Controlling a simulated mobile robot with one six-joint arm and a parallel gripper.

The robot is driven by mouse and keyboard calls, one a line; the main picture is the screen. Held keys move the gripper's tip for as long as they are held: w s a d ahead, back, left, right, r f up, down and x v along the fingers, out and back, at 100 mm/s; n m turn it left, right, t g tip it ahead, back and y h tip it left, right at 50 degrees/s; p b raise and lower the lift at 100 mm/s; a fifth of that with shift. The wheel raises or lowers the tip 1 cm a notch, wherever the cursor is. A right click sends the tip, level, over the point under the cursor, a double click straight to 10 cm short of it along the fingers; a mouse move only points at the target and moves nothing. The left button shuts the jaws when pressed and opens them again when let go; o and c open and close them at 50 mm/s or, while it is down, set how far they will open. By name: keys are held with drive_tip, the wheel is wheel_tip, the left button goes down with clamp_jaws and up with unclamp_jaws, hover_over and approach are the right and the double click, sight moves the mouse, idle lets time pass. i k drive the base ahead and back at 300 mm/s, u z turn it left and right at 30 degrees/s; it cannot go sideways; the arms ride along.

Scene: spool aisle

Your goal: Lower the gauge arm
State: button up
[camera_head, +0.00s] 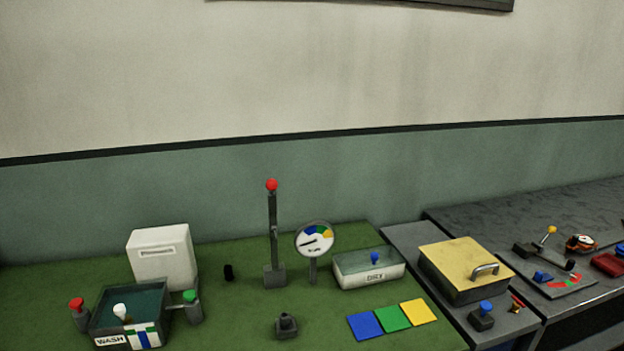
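A tall grey upright arm with a red ball on top (273,225) rises from a grey block on the green table, left of a round dial gauge (314,240). The dial has blue, green and yellow sectors and a black needle pointing left. At the far right, a small lever with a yellow knob (547,239) tilts up from a dark base beside a grey plate with red and green marks (569,281). I cannot tell for certain which of these is the gauge arm. My gripper is not in view.
A WASH basin (126,341) with red and green knobs stands front left, before a white box (163,257). A DRY tray (370,278) and coloured squares (392,317) lie right of the dial. A yellow-lidded box (463,259) stands farther right. The green table's left back is clear.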

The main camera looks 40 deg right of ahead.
sight(272, 185)
drive_tip(key=z, duration=0.65)
drive_tip(key=k, duration=1)
drive_tip(key=u, duration=0.05)
drive_tip(key=i, duration=0.9)
